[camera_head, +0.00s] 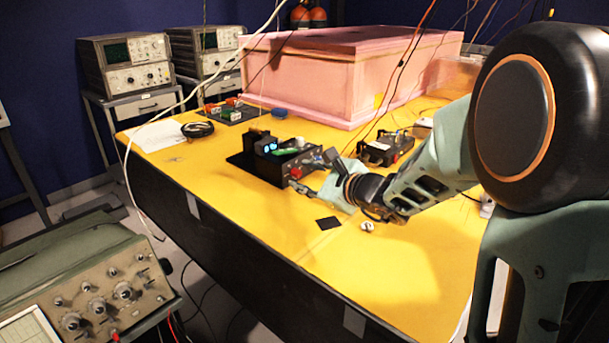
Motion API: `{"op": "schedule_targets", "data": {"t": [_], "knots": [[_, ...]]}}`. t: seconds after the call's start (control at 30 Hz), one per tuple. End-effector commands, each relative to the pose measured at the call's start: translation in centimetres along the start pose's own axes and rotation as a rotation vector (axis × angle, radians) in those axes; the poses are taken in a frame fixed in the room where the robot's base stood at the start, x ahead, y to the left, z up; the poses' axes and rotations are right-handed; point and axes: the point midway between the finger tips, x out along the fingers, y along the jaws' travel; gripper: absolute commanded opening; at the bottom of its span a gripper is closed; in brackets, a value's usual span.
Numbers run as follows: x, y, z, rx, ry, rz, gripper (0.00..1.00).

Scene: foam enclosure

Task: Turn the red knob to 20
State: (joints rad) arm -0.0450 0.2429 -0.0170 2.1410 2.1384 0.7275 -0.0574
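A black control box (278,165) stands on the yellow table, left of the picture's centre. A red knob (296,173) sits on its front face, toward the right side. Its scale and pointer are too small to read. My gripper (302,188) is just below and to the right of the knob, close to the box's front. I cannot tell whether it touches the knob or whether its fingers are open or shut. My arm reaches in from the right.
A large pink foam box (345,75) stands behind on the yellow table (400,270). Another black device (386,149) lies right of the control box. A small black square (328,223) and a white piece (367,226) lie in front. A white cable (127,190) hangs over the left edge.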

Motion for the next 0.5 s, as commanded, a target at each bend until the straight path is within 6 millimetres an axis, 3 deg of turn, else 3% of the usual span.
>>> {"op": "schedule_targets", "data": {"t": [0.4,0.5], "knots": [[0.97,-0.01,0.00,0.000,0.001,-0.001,0.34],[0.96,0.00,0.00,0.000,0.000,0.000,0.23]]}}
